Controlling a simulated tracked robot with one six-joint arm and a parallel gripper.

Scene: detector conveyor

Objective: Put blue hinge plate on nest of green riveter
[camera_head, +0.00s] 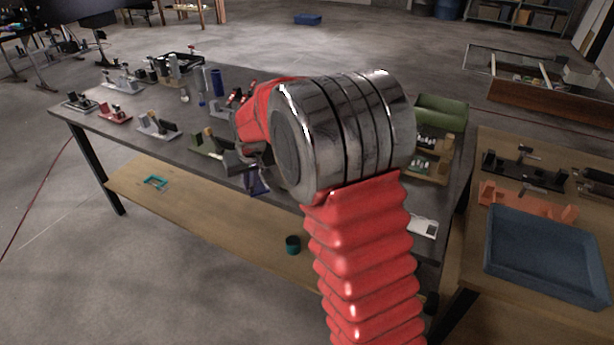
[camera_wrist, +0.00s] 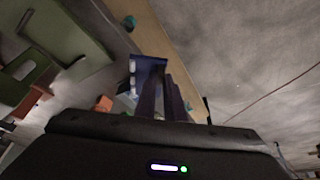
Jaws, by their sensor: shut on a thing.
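The blue hinge plate (camera_wrist: 148,68) is held between the dark fingers of my gripper (camera_wrist: 168,98) in the wrist view. In the head view the plate (camera_head: 258,184) shows as a dark blue piece below my gripper (camera_head: 252,163), beside the front edge of the grey table. The green riveter (camera_head: 207,144) stands on the table just left of my gripper. In the wrist view a large green body (camera_wrist: 62,42), likely the riveter's, lies left of the plate and apart from it. I cannot make out the nest clearly. My arm hides part of the table.
The grey table (camera_head: 160,90) also bears a grey fixture (camera_head: 158,128), a red fixture (camera_head: 115,115) and a dark blue cylinder (camera_head: 217,82). A green bin (camera_head: 442,110) stands right of my arm. A blue tray (camera_head: 545,252) lies on the right wooden table.

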